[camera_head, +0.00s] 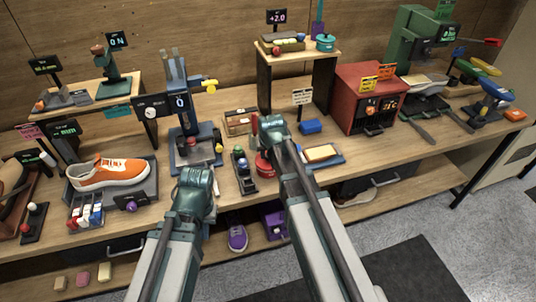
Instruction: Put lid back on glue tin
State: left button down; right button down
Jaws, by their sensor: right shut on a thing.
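A red round tin (264,165), which looks like the glue tin, stands on the bench, partly hidden behind my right arm. My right gripper (262,122) is above and just behind it in the picture. A small red piece (255,125) shows at its left side. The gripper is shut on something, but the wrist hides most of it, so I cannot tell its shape. My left gripper (194,176) is over the front of the bench, left of the tin. Its fingers are hidden by its own wrist.
A dark rack of small bottles (242,172) stands left of the tin. A yellow sponge on a blue tray (321,154) and a blue block (311,127) lie to its right. A press-like stand (190,145) is behind my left gripper. An orange sneaker (108,173) sits further left.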

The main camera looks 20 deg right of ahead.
jog(key=shift+c, duration=0.4)
grip_release()
jog(key=shift+r, duration=0.15)
jog(key=shift+r+p, duration=3.3)
jog(key=shift+p, duration=0.15)
jog(key=shift+r, duration=0.1)
jog(key=shift+c, duration=0.2)
